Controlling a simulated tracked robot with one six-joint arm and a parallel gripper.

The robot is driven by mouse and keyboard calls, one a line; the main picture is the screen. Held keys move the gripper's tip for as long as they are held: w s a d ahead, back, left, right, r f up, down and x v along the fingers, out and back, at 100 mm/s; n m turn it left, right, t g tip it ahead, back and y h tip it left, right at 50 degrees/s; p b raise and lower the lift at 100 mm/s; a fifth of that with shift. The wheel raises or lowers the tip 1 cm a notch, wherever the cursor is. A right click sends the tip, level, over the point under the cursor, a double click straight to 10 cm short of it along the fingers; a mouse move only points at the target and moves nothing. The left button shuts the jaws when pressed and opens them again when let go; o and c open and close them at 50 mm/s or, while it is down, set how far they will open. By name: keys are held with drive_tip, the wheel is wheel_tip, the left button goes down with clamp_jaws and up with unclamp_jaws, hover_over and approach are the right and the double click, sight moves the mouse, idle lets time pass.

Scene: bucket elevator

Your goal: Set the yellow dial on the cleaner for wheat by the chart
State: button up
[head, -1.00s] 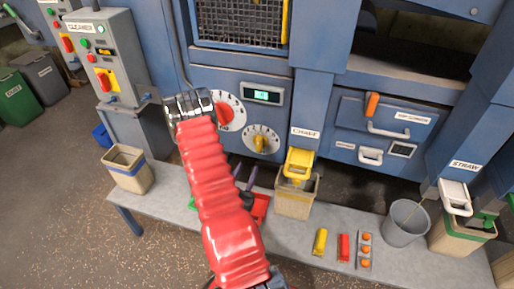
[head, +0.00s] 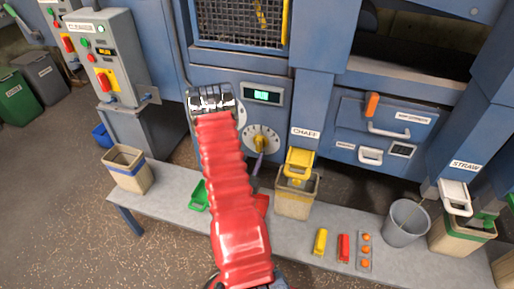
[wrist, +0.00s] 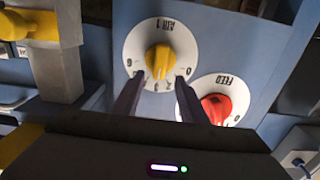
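The yellow dial (head: 260,141) is a yellow knob on a round white plate on the blue cleaner front. In the wrist view the yellow dial (wrist: 160,60) has marks around it and a label that seems to read AIR, upside down. My gripper (wrist: 160,77) is open, its two dark fingertips spread at either side of the knob's lower part in that view. I cannot tell whether they touch it. In the head view one finger shows just below the dial; my red arm hides the rest. I see no wheat chart that I can read.
A red dial marked FEED (wrist: 215,105) sits right beside the yellow one. A green-lit display (head: 262,96) is above. The yellow chaff spout (head: 299,160) and its bin (head: 296,203) stand close to the right. A grey bench (head: 160,205) runs below.

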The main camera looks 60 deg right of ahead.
sight(258, 145)
drive_tip(key=d, duration=0.4)
drive_tip(key=w+d, duration=0.1)
drive_tip(key=d, duration=0.1)
drive_tip(key=shift+d, duration=0.3)
clamp_jaws()
